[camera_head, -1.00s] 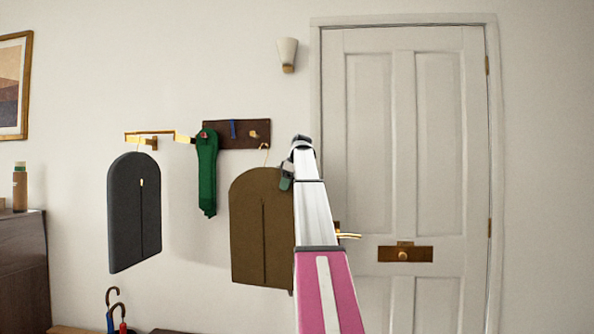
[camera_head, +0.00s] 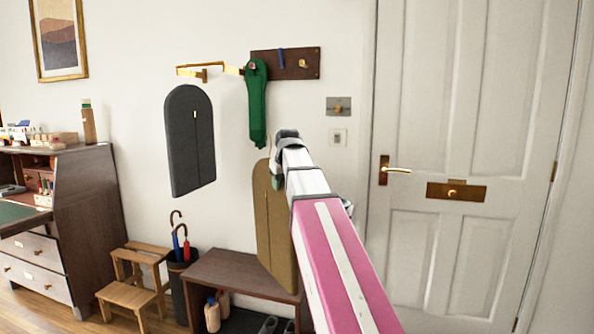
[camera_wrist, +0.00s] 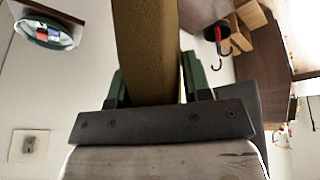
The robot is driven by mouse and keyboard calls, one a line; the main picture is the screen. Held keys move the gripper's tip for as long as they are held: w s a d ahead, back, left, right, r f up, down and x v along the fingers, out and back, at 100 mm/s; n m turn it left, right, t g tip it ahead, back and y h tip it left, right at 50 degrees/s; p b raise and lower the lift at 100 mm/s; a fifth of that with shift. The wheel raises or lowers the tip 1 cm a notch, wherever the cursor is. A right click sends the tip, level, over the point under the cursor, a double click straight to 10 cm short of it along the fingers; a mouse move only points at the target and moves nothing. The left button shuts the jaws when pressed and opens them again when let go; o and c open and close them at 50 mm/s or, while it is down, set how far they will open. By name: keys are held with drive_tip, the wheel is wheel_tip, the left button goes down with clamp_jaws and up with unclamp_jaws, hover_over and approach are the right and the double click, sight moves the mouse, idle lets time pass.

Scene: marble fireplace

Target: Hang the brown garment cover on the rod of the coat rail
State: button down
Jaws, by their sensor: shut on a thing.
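In the wrist view the cover (camera_wrist: 147,45) runs between the two green fingers of my gripper (camera_wrist: 150,85). The brass coat rail (camera_head: 210,67) is on the wall, up and to the left of the cover. A dark grey garment cover (camera_head: 190,140) hangs below the rail. The brown cover is apart from the rail.
A dark bench (camera_head: 235,272), umbrella stand (camera_head: 180,270) and wooden step stool (camera_head: 135,285) stand below. A white door (camera_head: 450,130) is at right. Wall between the covers is clear.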

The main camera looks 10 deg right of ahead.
drive_tip(key=w+a+r+m+h, duration=0.1)
drive_tip(key=w+a+r+m, duration=0.2)
drive_tip(key=w+a+r, duration=0.5)
drive_tip(key=w+a+r+m+h, duration=0.1)
drive_tip(key=w+a+r+m, duration=0.3)
drive_tip(key=a, duration=0.7)
drive_tip(key=w+a+r+m+g+h, duration=0.1)
drive_tip(key=w+a+r, duration=0.2)
drive_tip(key=a+r, duration=0.75)
drive_tip(key=w+a+r+m, duration=0.2)
drive_tip(key=w+a+r, duration=0.1)
drive_tip(key=a+r, duration=0.7)
drive_tip(key=w+d+f, duration=0.2)
drive_tip(key=w+d, duration=0.7)
drive_tip(key=w, duration=0.4)
drive_tip(key=shift+d, duration=0.35)
drive_tip(key=shift+w+f, duration=0.1)
